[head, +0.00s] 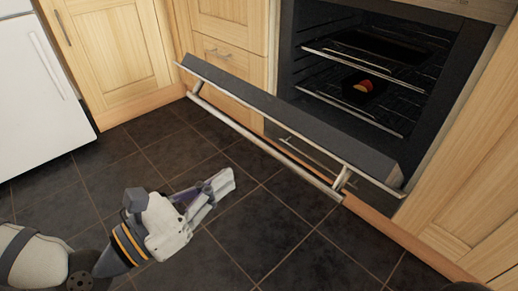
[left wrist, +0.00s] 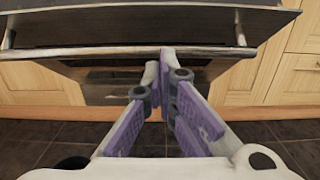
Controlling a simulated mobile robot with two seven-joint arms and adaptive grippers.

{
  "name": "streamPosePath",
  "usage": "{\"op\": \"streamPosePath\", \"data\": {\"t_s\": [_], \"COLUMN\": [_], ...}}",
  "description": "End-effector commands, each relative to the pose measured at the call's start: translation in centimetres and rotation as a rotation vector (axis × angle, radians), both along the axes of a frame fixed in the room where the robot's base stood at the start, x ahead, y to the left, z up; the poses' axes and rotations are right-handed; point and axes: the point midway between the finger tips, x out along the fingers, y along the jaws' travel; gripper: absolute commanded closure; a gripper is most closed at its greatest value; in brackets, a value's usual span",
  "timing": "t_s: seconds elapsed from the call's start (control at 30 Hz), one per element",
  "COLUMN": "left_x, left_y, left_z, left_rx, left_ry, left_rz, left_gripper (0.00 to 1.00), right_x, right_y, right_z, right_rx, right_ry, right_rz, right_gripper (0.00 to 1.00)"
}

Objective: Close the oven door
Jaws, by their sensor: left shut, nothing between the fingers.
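The oven (head: 430,75) stands at the upper right of the head view with its dark cavity exposed. Its oven door (head: 285,113) is open, tilted outward. A long metal bar handle (head: 265,146) runs along its outer side. The left wrist view shows the door (left wrist: 150,22) and its handle (left wrist: 100,53) across the top. My left gripper (head: 228,182) is shut and empty, low over the floor in front of the door. In the left wrist view its fingertips (left wrist: 160,62) overlap the handle's lower edge; I cannot tell whether they touch. My right gripper is not in view.
Inside the oven, a red and yellow item (head: 362,86) lies on a dark tray among wire racks (head: 375,65). Wooden cabinets (head: 110,45) flank the oven. A white appliance (head: 35,100) stands at the left. The dark tiled floor (head: 270,220) before the door is clear.

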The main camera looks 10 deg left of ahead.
Motion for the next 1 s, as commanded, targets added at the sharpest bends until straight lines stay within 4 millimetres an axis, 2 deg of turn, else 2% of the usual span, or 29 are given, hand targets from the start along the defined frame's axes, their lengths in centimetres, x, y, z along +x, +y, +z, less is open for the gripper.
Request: {"op": "streamPosePath", "data": {"t_s": [0.33, 0.4, 0.6, 1.0], "left_x": [5.9, 6.6, 7.7, 7.9], "left_y": [-4.8, -5.2, -6.0, -6.1], "left_z": [0.1, 1.5, 3.0, 3.2], "left_rx": [0.004, 0.004, 0.006, 0.006], "left_ry": [0.0, -0.003, -0.001, 0.001], "left_rz": [-0.004, -0.002, -0.002, -0.001], "left_gripper": [1.0, 1.0, 1.0, 1.0], "right_x": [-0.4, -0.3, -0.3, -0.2], "right_y": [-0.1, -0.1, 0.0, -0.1], "right_z": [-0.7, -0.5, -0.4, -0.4], "right_rx": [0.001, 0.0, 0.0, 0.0], "right_ry": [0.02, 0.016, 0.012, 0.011], "right_rz": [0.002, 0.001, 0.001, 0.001], "right_gripper": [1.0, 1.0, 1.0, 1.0]}}
